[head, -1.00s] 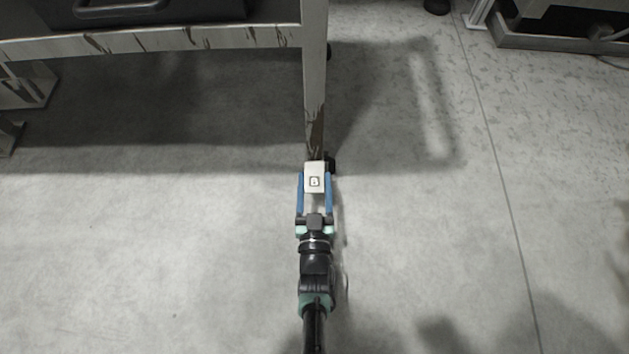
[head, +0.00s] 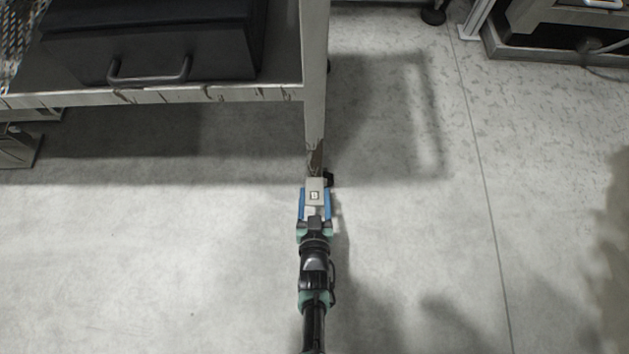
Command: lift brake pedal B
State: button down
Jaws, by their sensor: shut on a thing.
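Brake pedal B (head: 315,187) is a small pale plate with a dark-framed letter B on it, near the middle of the head view. It sits at the foot of a worn metal leg (head: 314,120), by a dark caster at its right. My gripper (head: 315,205) reaches it from below in the picture. Its two blue fingers lie along the left and right sides of the plate and are shut on it. The underside of the pedal and its joint to the leg are hidden.
A scuffed metal frame (head: 200,94) with a black handled case (head: 160,45) on it fills the upper left. Another frame with a cable (head: 600,48) stands at the upper right. Bare concrete floor (head: 160,260) lies around my arm.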

jog(key=shift+w+r+g+p, duration=0.2)
jog(key=shift+r+g+p, duration=0.5)
jog(key=shift+p, duration=0.65)
jog(key=shift+f, duration=0.1)
jog(key=shift+f+g, duration=0.1)
jog(key=shift+g, duration=0.2)
jog(key=shift+c, duration=0.8)
grip_release()
jog(key=shift+s+p, duration=0.1)
jog(key=shift+p, duration=0.2)
jog(key=p+v, duration=0.8)
jog(key=v, duration=0.4)
jog(key=shift+s+r, duration=0.25)
jog(key=shift+s, duration=0.05)
